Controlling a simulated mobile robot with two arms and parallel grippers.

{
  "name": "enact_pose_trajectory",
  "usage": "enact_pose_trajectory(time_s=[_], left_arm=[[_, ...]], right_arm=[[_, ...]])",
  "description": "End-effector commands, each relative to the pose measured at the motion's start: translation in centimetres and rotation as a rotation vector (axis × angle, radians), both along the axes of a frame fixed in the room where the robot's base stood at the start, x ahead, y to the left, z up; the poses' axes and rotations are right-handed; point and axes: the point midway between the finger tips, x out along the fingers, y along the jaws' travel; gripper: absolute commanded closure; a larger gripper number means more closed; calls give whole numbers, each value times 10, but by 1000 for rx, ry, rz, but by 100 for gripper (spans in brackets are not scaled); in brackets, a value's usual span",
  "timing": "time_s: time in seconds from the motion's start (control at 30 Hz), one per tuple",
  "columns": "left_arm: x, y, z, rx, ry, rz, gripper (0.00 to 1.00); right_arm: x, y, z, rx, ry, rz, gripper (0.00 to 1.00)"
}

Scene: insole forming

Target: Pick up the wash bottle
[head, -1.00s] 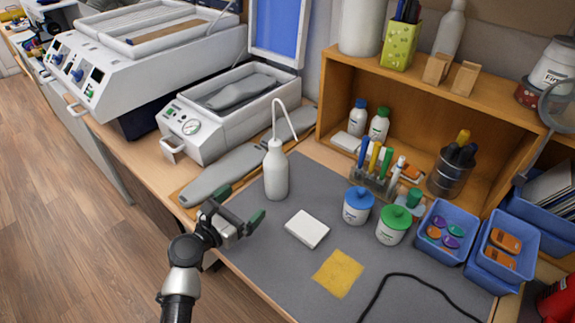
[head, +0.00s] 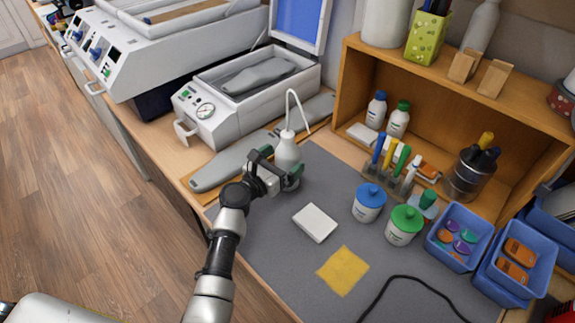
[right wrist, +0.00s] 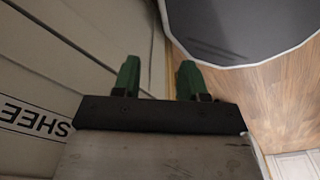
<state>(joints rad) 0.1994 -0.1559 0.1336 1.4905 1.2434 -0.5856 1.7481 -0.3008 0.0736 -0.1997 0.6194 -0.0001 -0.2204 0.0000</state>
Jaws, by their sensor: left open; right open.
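The wash bottle (head: 287,150) is white with a thin bent spout and stands upright on the grey mat (head: 255,225), near its back left. My left gripper (head: 275,170) is open at the bottle, with its green-tipped fingers around or beside the lower body; I cannot tell whether they touch it. The gripper hides part of the bottle's lower half. My right gripper (right wrist: 156,80) shows only in the right wrist view. It is open, with nothing between its green fingertips, away from the bottle.
A grey insole-shaped board (head: 230,165) lies just left of the bottle. A forming press (head: 215,125) stands behind it. A white block (head: 315,222), a yellow cloth (head: 342,270), a blue-lidded jar (head: 368,203) and a green-lidded jar (head: 404,226) are to the right. A wooden shelf (head: 440,75) bounds the back.

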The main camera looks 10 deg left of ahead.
Motion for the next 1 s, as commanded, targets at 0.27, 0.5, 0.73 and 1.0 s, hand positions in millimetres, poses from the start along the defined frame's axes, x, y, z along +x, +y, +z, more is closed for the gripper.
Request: enact_pose_trajectory(time_s=[0.27, 0.5, 0.73, 1.0], left_arm=[[22, -11, 0, -1, 0, 0, 2], [21, -11, 0, 0, 0, 0, 11], [21, -11, 0, 0, 0, 0, 46], [22, -11, 2, 0, -3, 0, 73]], right_arm=[[2, -1, 2, -1, -3, 1, 57], [2, -5, 2, -6, -3, 2, 57], [2, -6, 2, -7, -2, 3, 57], [1, -6, 2, -7, -2, 3, 57]])
